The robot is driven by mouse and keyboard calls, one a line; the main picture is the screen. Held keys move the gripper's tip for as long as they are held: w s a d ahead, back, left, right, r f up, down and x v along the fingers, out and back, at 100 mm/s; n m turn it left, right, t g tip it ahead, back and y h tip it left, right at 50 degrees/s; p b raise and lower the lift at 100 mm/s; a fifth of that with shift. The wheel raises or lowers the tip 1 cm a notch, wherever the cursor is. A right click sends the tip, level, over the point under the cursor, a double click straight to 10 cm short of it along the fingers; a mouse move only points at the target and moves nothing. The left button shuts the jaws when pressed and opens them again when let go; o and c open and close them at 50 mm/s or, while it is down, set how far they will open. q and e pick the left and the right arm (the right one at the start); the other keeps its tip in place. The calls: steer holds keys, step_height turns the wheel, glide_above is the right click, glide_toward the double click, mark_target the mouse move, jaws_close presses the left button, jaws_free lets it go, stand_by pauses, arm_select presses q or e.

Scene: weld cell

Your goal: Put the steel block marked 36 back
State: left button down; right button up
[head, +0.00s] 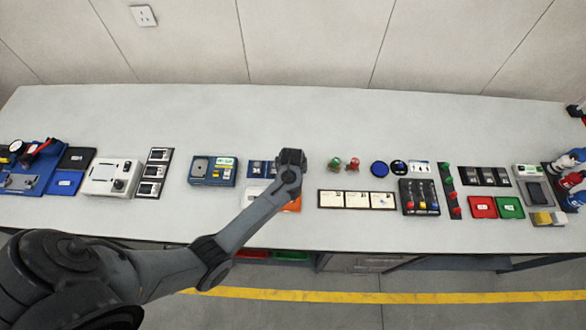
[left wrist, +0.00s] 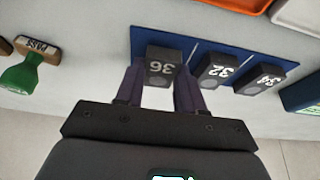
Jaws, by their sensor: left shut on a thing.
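The dark steel block marked 36 (left wrist: 162,68) is held between the fingers of my left gripper (left wrist: 160,84), its number facing the left wrist camera. The block lies over the left end of the blue rack (left wrist: 142,38) in this view. I cannot tell whether it touches the rack. The block marked 32 (left wrist: 218,70) and another block (left wrist: 262,78), its number hard to read, stand in the rack beside it. In the head view my left gripper (head: 291,157) is at the right end of the blue rack (head: 258,166) and hides the held block. My right gripper is not in view.
A green-handled PASS stamp (left wrist: 22,72) stands close by in the left wrist view. An orange tray (left wrist: 240,4) and a white tray (left wrist: 300,14) lie at its top edge. In the head view a blue-grey device (head: 212,170) is left of the rack. The table's back is clear.

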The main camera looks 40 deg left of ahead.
arm_select(q)
steer(key=shift+f, duration=0.25)
steer(key=shift+f, duration=0.1)
steer(key=shift+f, duration=0.15)
steer(key=c, duration=0.7)
jaws_free()
